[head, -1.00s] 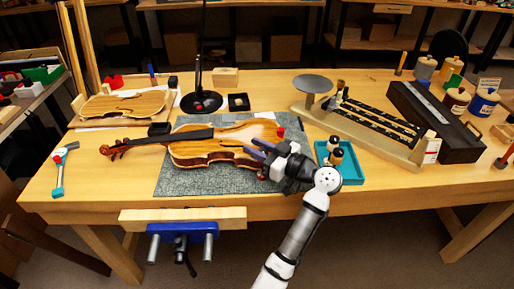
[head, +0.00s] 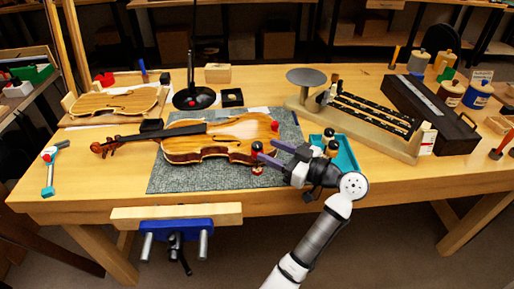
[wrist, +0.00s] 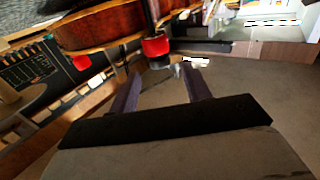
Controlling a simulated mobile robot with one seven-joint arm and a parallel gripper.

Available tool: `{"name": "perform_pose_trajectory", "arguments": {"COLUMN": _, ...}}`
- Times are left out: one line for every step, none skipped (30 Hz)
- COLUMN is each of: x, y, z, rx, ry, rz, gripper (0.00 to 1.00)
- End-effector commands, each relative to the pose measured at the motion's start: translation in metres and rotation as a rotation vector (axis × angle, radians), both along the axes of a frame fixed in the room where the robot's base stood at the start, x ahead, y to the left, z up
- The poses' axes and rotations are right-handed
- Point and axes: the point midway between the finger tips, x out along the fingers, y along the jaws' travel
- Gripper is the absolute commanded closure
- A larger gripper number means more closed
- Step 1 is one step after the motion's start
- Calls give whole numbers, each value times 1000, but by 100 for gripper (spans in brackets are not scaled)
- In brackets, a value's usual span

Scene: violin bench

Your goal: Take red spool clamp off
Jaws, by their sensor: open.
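The violin (head: 205,147) lies on a grey mat (head: 190,180). A red spool clamp (head: 258,169) sits at its near right edge, with a red part above the edge and another below. In the wrist view a red and black clamp end (wrist: 155,46) shows on a dark rod by the violin's side (wrist: 95,30). My gripper (head: 266,150) is open and empty, just right of this clamp. In the wrist view its fingers (wrist: 160,88) are spread, with the clamp end beyond the tips, apart from them. Another red piece (head: 275,126) is at the violin's right end.
A teal tray (head: 347,155) with dark-topped bottles stands right behind my gripper. A wooden stand with dark rails (head: 370,112) is beyond it. A blue vise (head: 178,228) hangs at the bench front. The bench left of the mat is mostly clear.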

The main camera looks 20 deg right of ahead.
Motion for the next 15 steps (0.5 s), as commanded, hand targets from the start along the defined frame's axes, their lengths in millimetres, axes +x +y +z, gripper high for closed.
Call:
{"name": "perform_pose_trajectory", "arguments": {"x": -10, "y": -9, "z": -3, "rx": -2, "ry": -1, "rz": -6, "gripper": 52}}
{"name": "perform_pose_trajectory", "arguments": {"x": -16, "y": -12, "z": -2, "rx": -2, "ry": -2, "rz": -5, "gripper": 52}}
{"name": "perform_pose_trajectory", "arguments": {"x": -22, "y": -17, "z": -2, "rx": -1, "ry": -2, "rz": -4, "gripper": 52}}
{"name": "perform_pose_trajectory", "arguments": {"x": -27, "y": -21, "z": -2, "rx": -2, "ry": -1, "rz": -4, "gripper": 52}}
{"name": "perform_pose_trajectory", "arguments": {"x": -31, "y": -23, "z": -2, "rx": -2, "ry": -1, "rz": -4, "gripper": 52}}
{"name": "perform_pose_trajectory", "arguments": {"x": -36, "y": -27, "z": -1, "rx": -2, "ry": -1, "rz": -3, "gripper": 52}}
{"name": "perform_pose_trajectory", "arguments": {"x": -40, "y": -29, "z": -1, "rx": -2, "ry": -1, "rz": -2, "gripper": 52}}
{"name": "perform_pose_trajectory", "arguments": {"x": -42, "y": -32, "z": -1, "rx": -2, "ry": -1, "rz": -2, "gripper": 52}}
{"name": "perform_pose_trajectory", "arguments": {"x": -46, "y": -34, "z": -1, "rx": -1, "ry": 0, "rz": -2, "gripper": 52}}
{"name": "perform_pose_trajectory", "arguments": {"x": -48, "y": -35, "z": -1, "rx": -1, "ry": 1, "rz": -1, "gripper": 52}}
{"name": "perform_pose_trajectory", "arguments": {"x": -50, "y": -37, "z": -1, "rx": -1, "ry": 1, "rz": -1, "gripper": 52}}
{"name": "perform_pose_trajectory", "arguments": {"x": -51, "y": -38, "z": -1, "rx": -1, "ry": 1, "rz": 0, "gripper": 52}}
{"name": "perform_pose_trajectory", "arguments": {"x": -52, "y": -38, "z": 0, "rx": -1, "ry": 1, "rz": 0, "gripper": 52}}
{"name": "perform_pose_trajectory", "arguments": {"x": -53, "y": -39, "z": 0, "rx": -1, "ry": 1, "rz": 1, "gripper": 52}}
{"name": "perform_pose_trajectory", "arguments": {"x": -54, "y": -39, "z": 0, "rx": 0, "ry": 0, "rz": 1, "gripper": 52}}
